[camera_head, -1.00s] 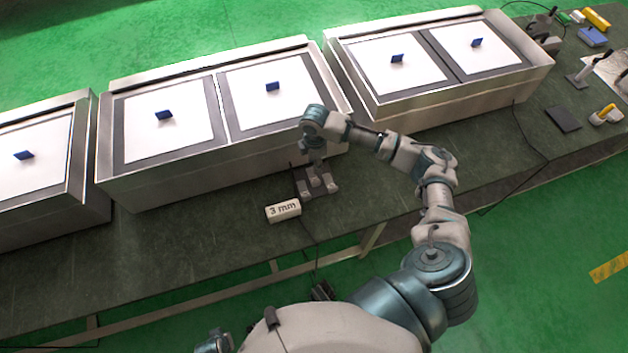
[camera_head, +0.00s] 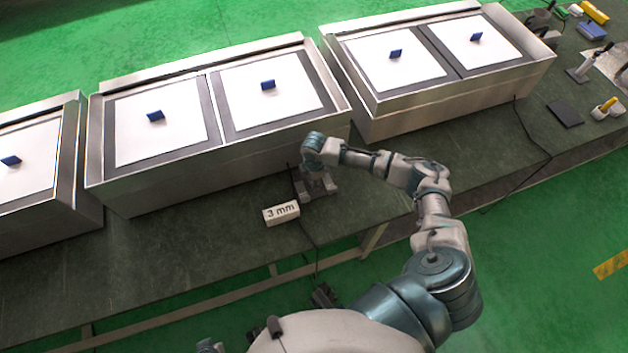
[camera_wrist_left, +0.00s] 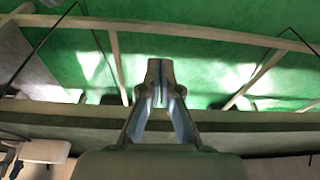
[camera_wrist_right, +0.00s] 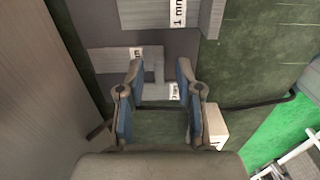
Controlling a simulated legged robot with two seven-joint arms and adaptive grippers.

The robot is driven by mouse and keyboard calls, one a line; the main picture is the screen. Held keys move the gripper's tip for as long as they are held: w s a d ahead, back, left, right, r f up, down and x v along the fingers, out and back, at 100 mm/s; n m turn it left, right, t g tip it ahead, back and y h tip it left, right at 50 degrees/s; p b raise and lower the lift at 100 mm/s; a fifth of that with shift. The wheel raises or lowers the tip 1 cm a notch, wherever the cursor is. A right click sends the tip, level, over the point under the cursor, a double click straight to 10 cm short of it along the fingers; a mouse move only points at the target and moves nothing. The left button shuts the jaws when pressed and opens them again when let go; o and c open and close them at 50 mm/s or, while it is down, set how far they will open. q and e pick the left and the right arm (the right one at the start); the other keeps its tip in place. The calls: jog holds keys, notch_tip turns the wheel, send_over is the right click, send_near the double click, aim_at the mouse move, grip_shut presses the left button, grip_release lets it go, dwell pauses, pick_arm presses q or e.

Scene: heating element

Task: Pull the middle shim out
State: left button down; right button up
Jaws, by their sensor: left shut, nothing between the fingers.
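Grey shims lie on a dark plate on the bench, best seen in the right wrist view. One labelled "1 mm" (camera_wrist_right: 165,12) is at the top. Another grey shim (camera_wrist_right: 112,60), its label partly hidden, lies below and to the left. A third, small white label (camera_wrist_right: 173,91) shows between my right fingers; its number is hard to read. My right gripper (camera_wrist_right: 160,70) is open and empty above these pieces; in the head view my wrist mostly hides it (camera_head: 318,186). My left gripper (camera_wrist_left: 160,78) is shut and empty, off the bench's front edge.
Metal-framed heating boxes (camera_head: 160,195) stand close behind. The bench (camera_head: 190,250) is clear to the front left. Small tools lie far right.

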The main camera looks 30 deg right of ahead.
jog(key=shift+d, duration=0.1)
jog(key=c, duration=0.4)
jog(key=shift+d+f, duration=0.1)
jog(key=shift+d, duration=0.1)
grip_shut()
pick_arm(q)
jog(key=shift+d, duration=0.3)
jog(key=shift+r, duration=0.1)
